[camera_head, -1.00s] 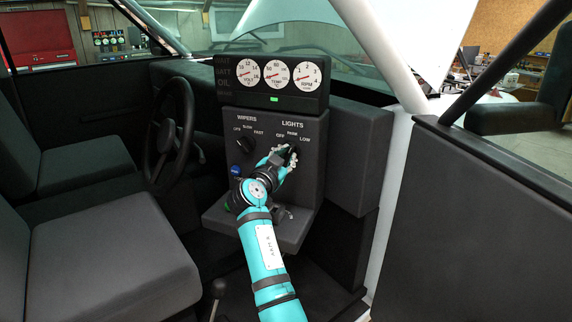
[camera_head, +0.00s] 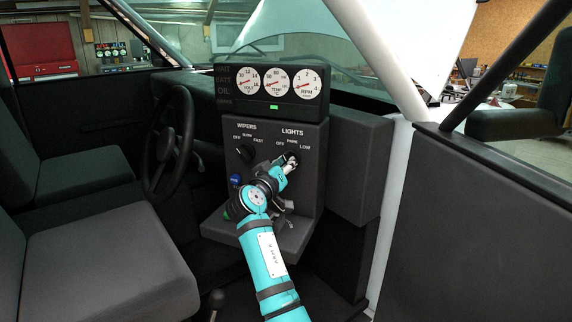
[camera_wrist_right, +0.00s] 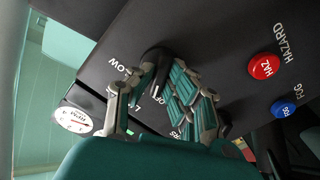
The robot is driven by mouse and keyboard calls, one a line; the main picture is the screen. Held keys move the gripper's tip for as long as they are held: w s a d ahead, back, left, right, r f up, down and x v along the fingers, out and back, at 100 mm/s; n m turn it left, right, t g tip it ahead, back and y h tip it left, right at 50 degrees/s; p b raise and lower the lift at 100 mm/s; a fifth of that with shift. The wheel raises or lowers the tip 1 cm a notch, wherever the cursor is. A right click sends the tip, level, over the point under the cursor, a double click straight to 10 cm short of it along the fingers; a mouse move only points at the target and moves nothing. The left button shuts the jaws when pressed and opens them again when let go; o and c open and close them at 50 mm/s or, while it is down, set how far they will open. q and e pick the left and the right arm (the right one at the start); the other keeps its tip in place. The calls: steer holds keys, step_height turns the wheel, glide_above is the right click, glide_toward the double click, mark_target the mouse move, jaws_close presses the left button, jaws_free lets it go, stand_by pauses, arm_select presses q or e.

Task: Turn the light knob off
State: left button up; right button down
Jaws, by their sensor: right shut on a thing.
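The dark light knob (camera_head: 291,157) sits on the black dash panel under the LIGHTS label, with OFF, PARK and LOW around it. My right gripper (camera_head: 287,164) is at this knob in the head view, shut on it. In the right wrist view, the grey and teal fingers of the gripper (camera_wrist_right: 155,95) stand on both sides of the black knob (camera_wrist_right: 158,65). The LOW label is beside the knob there. The fingers partly hide the knob, so its exact pointing is hard to tell. My left gripper is not in view.
The wiper knob (camera_head: 244,152) is left of the light knob. A blue FOG button (camera_head: 236,180) is below it, and a red HAZ button (camera_wrist_right: 264,66) shows in the wrist view. Gauges (camera_head: 274,83) sit above. The steering wheel (camera_head: 168,140) is to the left.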

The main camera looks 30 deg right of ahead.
steer(key=shift+r+n, duration=0.2)
steer(key=shift+n, duration=0.8)
steer(key=shift+p, duration=0.3)
steer(key=c, duration=1.3)
jaws_free()
steer(key=shift+f, duration=0.15)
steer(key=v, duration=1.2)
steer(key=shift+d, duration=0.1)
